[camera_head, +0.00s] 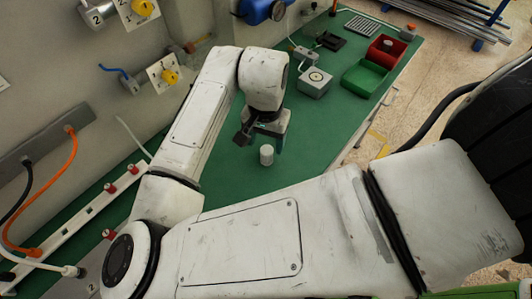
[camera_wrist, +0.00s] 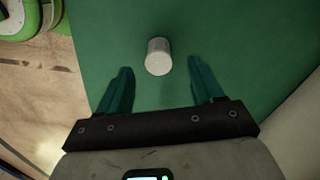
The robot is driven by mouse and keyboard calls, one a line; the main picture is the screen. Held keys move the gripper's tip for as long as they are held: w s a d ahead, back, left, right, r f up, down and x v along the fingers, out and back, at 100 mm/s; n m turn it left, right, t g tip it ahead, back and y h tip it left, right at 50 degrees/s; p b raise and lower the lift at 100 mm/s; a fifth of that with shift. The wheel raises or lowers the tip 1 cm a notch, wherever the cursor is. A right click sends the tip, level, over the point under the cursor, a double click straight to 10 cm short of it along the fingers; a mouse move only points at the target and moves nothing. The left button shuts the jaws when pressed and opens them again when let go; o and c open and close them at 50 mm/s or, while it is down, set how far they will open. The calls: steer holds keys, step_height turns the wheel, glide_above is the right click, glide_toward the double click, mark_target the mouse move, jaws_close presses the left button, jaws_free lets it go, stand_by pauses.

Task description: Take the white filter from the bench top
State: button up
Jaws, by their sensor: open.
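The white filter (camera_head: 266,155) is a small white cylinder standing upright on the green bench top (camera_head: 318,128). In the wrist view the filter (camera_wrist: 158,57) lies just beyond the fingertips, near the line midway between them, and nothing touches it. My gripper (camera_head: 262,139) is above and close beside the filter in the head view. In the wrist view my gripper (camera_wrist: 158,80) is open, with its two dark green fingers spread apart and nothing between them.
A white strip with red knobs (camera_head: 100,200) runs along the wall side. The bench around the filter is clear.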

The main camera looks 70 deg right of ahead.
mark_target(267, 150)
step_height(267, 150, down, 5)
steer(key=shift+s+d+r+p, duration=0.1)
steer(key=shift+p, duration=0.35)
steer(key=c, duration=1.1)
